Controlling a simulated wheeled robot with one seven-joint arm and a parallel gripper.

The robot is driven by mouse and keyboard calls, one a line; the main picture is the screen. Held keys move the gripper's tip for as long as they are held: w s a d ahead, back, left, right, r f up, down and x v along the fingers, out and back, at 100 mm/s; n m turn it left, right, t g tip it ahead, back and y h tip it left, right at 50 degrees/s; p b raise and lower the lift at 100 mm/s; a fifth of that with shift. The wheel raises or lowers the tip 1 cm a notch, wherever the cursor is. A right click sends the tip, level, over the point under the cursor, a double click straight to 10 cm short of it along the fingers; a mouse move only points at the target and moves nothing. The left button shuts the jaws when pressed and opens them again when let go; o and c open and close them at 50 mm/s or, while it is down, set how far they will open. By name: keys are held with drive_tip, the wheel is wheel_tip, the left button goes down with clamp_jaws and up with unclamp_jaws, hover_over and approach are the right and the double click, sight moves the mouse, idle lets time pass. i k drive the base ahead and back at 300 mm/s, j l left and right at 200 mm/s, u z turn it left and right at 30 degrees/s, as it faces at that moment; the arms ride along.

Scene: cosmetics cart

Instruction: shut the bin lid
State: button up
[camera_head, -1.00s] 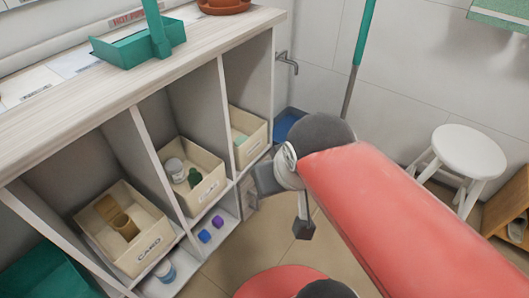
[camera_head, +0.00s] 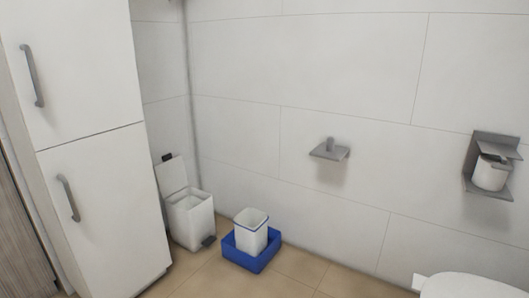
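A white pedal bin (camera_head: 191,222) stands on the floor beside the tall cabinet, near the room's corner. Its lid (camera_head: 171,174) is raised and leans back towards the wall behind. A dark pedal (camera_head: 209,241) shows at the foot of the bin. My gripper is not in the current view.
A blue tray (camera_head: 245,259) with a white blue-rimmed container (camera_head: 251,233) stands close to the right of the bin. A tall white cabinet (camera_head: 95,150) stands at left. A wall shelf (camera_head: 329,153), a paper holder (camera_head: 491,170) and a white toilet (camera_head: 465,287) are to the right.

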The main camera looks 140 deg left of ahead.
sight(170, 174)
drive_tip(key=u, duration=5.2)
drive_tip(key=i+l+u, duration=0.15)
drive_tip(key=i+l, duration=0.2)
drive_tip(key=i, duration=0.45)
drive_tip(key=i+l+u, duration=0.15)
drive_tip(key=i+l, duration=0.35)
drive_tip(key=i, duration=0.3)
drive_tip(key=i+l+u, duration=0.15)
drive_tip(key=i+l, duration=0.4)
drive_tip(key=i, duration=0.25)
drive_tip(key=i+l+u, duration=0.15)
drive_tip(key=i+l, duration=0.5)
drive_tip(key=i, duration=0.05)
